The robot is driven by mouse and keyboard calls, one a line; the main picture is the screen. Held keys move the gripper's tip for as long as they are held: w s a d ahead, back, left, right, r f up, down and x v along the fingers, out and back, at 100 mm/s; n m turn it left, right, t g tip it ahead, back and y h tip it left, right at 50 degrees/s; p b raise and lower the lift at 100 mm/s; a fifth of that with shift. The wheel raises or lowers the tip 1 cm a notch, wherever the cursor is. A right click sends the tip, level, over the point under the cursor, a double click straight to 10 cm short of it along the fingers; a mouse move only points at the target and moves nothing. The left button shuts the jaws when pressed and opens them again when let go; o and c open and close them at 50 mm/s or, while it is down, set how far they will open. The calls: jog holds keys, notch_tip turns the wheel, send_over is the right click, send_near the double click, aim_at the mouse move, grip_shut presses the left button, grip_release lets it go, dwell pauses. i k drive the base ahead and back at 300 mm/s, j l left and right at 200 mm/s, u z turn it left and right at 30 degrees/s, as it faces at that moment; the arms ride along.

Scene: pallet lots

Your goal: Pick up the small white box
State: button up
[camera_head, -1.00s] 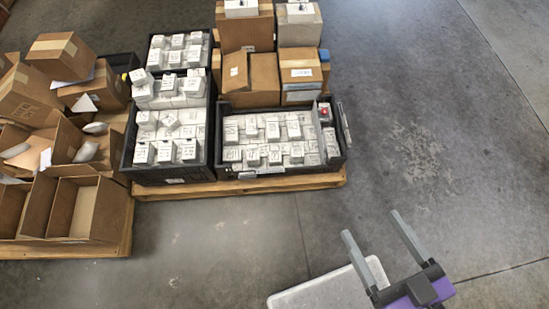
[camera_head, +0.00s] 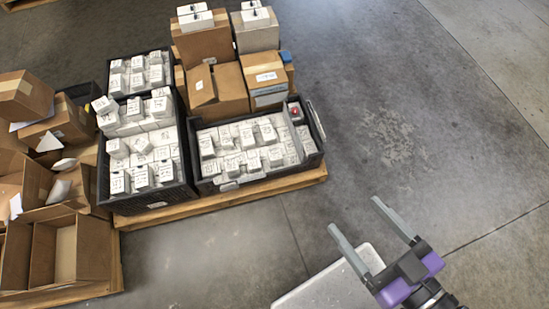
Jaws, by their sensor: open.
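Many small white boxes with dark markings fill the black crates on the pallet; I cannot tell which single one the task means. One such small white box (camera_head: 267,133) lies in the front right black crate (camera_head: 247,183). Others stand in the left black crate (camera_head: 150,203), and a few sit on top of the cardboard boxes at the back. My gripper (camera_head: 355,212) is open and empty, at the lower right over the floor. It is apart from the crates, with its fingers pointing up and left.
The wooden pallet (camera_head: 222,198) carries the crates and brown cardboard boxes (camera_head: 205,43). Open cardboard boxes (camera_head: 70,250) stand at the left. My own pale base shows at the bottom. Bare grey floor (camera_head: 430,110) lies free at the right.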

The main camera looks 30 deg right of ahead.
aim_at(226, 140)
jog(key=i+j, duration=1.3)
jog(key=i+j+u, duration=0.05)
